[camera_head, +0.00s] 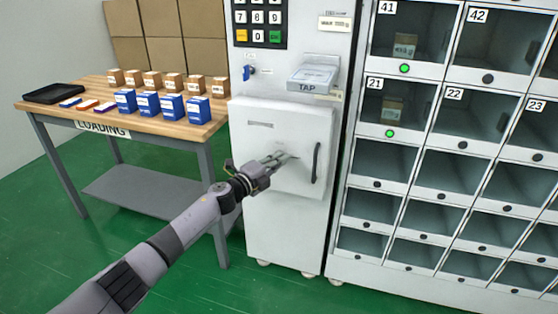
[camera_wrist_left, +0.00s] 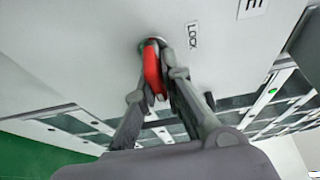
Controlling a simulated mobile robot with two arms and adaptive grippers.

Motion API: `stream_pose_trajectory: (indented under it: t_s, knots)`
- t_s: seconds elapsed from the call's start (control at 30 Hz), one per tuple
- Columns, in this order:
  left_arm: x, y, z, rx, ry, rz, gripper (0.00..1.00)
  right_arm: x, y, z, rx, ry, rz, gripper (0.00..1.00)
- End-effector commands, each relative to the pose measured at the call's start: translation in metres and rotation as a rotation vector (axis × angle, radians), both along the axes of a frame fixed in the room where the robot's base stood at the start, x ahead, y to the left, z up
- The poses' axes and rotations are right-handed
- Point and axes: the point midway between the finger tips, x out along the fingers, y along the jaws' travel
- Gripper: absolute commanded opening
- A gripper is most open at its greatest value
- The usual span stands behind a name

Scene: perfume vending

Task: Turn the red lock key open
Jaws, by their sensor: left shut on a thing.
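The red lock key (camera_wrist_left: 153,70) shows in the left wrist view, set in a round lock in a pale panel beside a label reading LOCK (camera_wrist_left: 193,36). My left gripper (camera_wrist_left: 160,75) is shut on the red key, with a finger on each side of it. In the head view my left gripper (camera_head: 284,160) is at the white door (camera_head: 255,135) of the vending machine, left of its dark handle (camera_head: 316,163). The red key is hidden there. My right gripper is in neither view.
A keypad (camera_head: 259,22) and a TAP reader (camera_head: 312,78) sit above the door. A blue key (camera_head: 249,71) is at upper left. Numbered lockers (camera_head: 450,110) stand right. A loading table (camera_head: 150,128) with boxes stands left. Green floor is clear in front.

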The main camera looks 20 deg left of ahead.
Motion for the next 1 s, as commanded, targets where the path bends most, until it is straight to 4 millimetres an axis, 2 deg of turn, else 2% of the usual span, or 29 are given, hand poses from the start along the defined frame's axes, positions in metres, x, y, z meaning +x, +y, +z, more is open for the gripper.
stream_pose_trajectory:
  t_s: [0.03, 0.4, 0.43, 0.7, 1.0]
  knots:
    - [-0.0018, -0.003, -0.0061, 0.003, 0.009, -0.006, 0.0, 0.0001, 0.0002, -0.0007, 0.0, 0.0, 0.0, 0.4]
    - [-0.0019, -0.003, -0.0064, 0.003, 0.009, -0.006, 0.0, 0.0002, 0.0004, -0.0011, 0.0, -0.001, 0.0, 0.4]
    - [-0.0019, -0.003, -0.0064, 0.003, 0.009, -0.006, 0.11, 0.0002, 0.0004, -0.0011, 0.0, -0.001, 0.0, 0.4]
    - [-0.0011, -0.0016, -0.0036, 0.002, 0.005, -0.003, 0.28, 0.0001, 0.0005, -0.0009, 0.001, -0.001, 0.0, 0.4]
    - [-0.001, -0.0001, -0.0014, 0.002, 0.001, -0.001, 0.28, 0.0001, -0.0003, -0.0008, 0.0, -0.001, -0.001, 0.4]
